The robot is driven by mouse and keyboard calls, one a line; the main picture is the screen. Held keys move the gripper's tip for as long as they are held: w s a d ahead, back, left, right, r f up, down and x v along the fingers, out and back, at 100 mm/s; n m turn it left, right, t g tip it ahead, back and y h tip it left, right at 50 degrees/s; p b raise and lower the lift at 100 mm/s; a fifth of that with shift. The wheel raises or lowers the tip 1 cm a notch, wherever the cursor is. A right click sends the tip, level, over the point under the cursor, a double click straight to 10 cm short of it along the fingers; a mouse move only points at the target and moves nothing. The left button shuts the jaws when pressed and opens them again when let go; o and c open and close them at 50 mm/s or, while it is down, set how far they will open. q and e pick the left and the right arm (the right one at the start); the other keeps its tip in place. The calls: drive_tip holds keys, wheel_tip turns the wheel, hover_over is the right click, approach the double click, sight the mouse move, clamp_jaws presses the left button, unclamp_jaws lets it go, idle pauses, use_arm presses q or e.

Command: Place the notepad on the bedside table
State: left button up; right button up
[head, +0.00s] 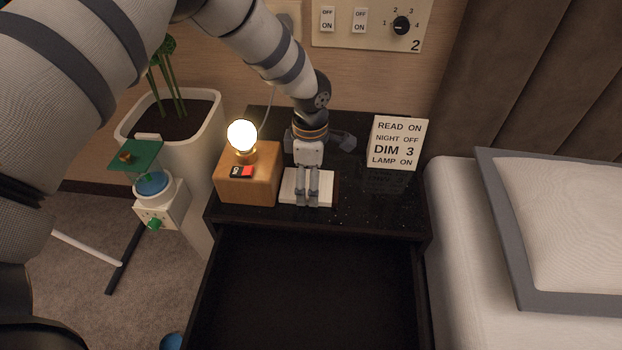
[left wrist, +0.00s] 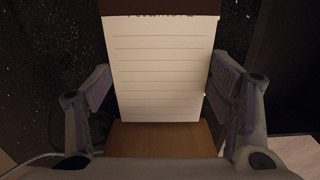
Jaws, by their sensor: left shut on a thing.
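The notepad (head: 290,190) is a white lined pad with a dark brown header band. It is at the front edge of the black bedside table (head: 385,209), just right of the wooden lamp base. My left gripper (head: 307,201) points down over it and is shut on it. In the left wrist view the notepad (left wrist: 160,75) lies between the two fingers. I cannot tell whether the pad rests on the table top or is slightly above it. My right gripper is not in view.
A lit bulb lamp (head: 247,180) on a wooden block stands left of the notepad. A white sign (head: 398,142) stands at the right of the table. An open, empty-looking drawer (head: 310,285) extends below. A bed (head: 455,250) is right, a planter (head: 200,130) left.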

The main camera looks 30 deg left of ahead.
use_arm(q)
drive_tip(key=shift+r, duration=0.1)
drive_tip(key=o, duration=1.2)
drive_tip(key=shift+f, duration=0.2)
wheel_tip(320, 180, up, 12)
drive_tip(key=p, duration=0.1)
drive_tip(key=shift+r, duration=0.2)
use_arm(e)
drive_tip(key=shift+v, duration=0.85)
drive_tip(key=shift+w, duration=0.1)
